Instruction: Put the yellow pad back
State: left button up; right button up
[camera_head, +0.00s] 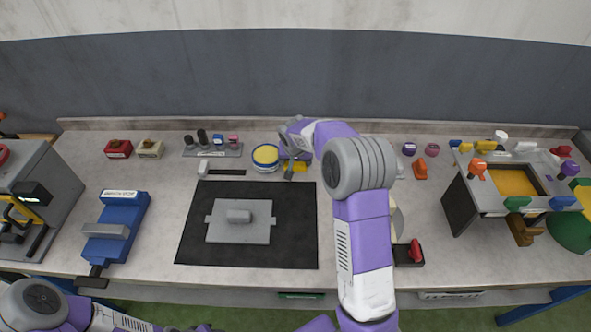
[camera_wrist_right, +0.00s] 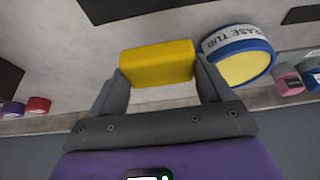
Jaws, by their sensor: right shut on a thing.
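The yellow pad (camera_wrist_right: 157,62) is a small block held between the two grey fingers of my right gripper (camera_wrist_right: 158,76) in the right wrist view. In the head view my right gripper (camera_head: 291,169) is near the back of the bench, with a bit of the yellow pad (camera_head: 301,164) showing beside it. It is just right of the blue-rimmed tub with yellow contents (camera_head: 265,157), also in the right wrist view (camera_wrist_right: 243,67). I cannot tell whether the pad touches the bench. My left arm shows at the lower left, its gripper out of view.
A black mat (camera_head: 300,225) with a grey plate (camera_head: 240,232) lies in front. A rack with small black and coloured pieces (camera_head: 212,150) stands left of the tub. A blue vise-like device (camera_head: 117,227) is at left, a tray stand (camera_head: 510,190) at right.

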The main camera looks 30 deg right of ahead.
aim_at(295, 165)
jog(key=shift+f, duration=1.9)
jog(key=shift+f+b, duration=0.1)
jog(key=shift+b, duration=0.2)
jog(key=o, duration=0.5)
jog(key=shift+f, duration=0.15)
jog(key=o, duration=0.4)
jog(key=shift+c, duration=0.2)
jog(key=shift+r, duration=0.2)
jog(key=shift+r, duration=0.3)
jog(key=p+v, duration=0.1)
jog(key=v, duration=1)
jog(key=shift+r+p, duration=0.25)
jog(key=shift+p, duration=0.05)
jog(key=shift+s+a, duration=0.1)
jog(key=shift+a, duration=0.05)
